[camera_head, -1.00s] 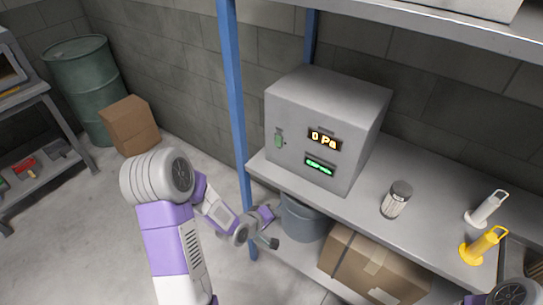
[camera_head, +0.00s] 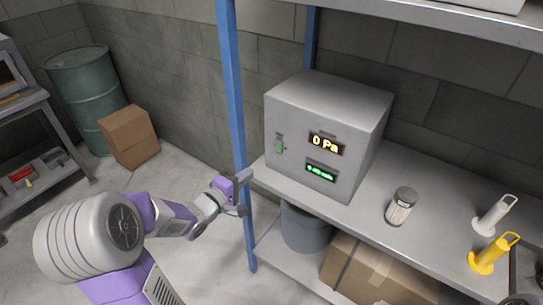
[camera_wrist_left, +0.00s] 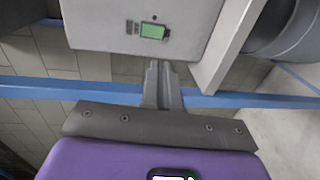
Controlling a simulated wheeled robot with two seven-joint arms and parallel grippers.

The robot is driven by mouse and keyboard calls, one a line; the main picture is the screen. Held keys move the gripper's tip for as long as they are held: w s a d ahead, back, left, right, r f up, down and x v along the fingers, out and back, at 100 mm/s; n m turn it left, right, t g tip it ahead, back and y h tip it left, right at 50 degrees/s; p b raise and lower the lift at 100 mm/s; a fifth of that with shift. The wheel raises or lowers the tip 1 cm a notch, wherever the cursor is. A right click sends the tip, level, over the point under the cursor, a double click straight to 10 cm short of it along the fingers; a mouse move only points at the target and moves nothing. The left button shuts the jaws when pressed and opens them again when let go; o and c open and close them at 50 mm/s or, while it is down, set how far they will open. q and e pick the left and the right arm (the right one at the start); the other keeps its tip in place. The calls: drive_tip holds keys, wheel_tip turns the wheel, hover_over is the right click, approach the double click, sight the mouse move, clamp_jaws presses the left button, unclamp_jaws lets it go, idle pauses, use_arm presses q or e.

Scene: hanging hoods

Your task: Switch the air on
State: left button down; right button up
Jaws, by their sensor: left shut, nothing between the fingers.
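A grey metal box (camera_head: 310,110) stands on the shelf. Its front carries an orange display (camera_head: 325,143) reading "0 Pa", a green-lit display (camera_head: 321,173) below it, too small to read surely, and a small green switch (camera_head: 279,144) at the left. In the left wrist view the green switch (camera_wrist_left: 152,31) shows on the box's face, ahead of the fingertips and apart from them. My left gripper (camera_head: 246,176) is shut and empty, left of the box and near the blue post; it also shows in the left wrist view (camera_wrist_left: 155,66). My right gripper is not visible.
A blue post (camera_head: 235,120) rises by the shelf's left end, close to my left gripper. On the shelf (camera_head: 345,212) stand a small jar (camera_head: 401,207), a white-handled item (camera_head: 494,215) and a yellow one (camera_head: 492,254). A bucket (camera_head: 304,228) and carton (camera_head: 365,272) are below.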

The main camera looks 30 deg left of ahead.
sight(277, 151)
use_arm(q)
drive_tip(key=w+b, duration=0.1)
drive_tip(key=w, duration=0.3)
drive_tip(key=w+f+b, duration=0.1)
drive_tip(key=w, duration=0.3)
drive_tip(key=w+d, duration=0.1)
drive_tip(key=w, duration=0.3)
drive_tip(key=shift+f+b, duration=0.35)
drive_tip(key=shift+b, duration=0.05)
drive_tip(key=shift+w, duration=0.5)
